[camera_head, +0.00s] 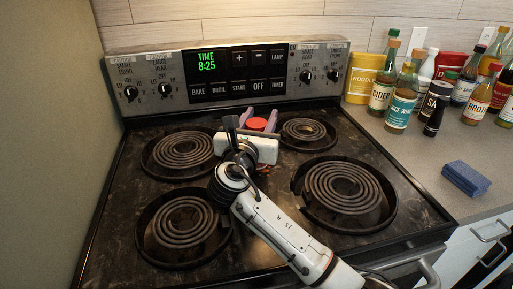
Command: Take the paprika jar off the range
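The paprika jar shows only as a red round lid (257,124) at the back middle of the range (262,225), between the two rear coil burners. Its body is hidden behind my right gripper. My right gripper (259,117) reaches in from the lower right, with its fingers pointing to the back. One purple-tipped finger stands on each side of the red lid. I cannot tell whether the fingers touch the jar. My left gripper is not in view.
Coil burners surround the gripper, including the front right one (343,187). The control panel (235,70) rises behind. Several bottles, including a rice wine bottle (401,103), crowd the right counter.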

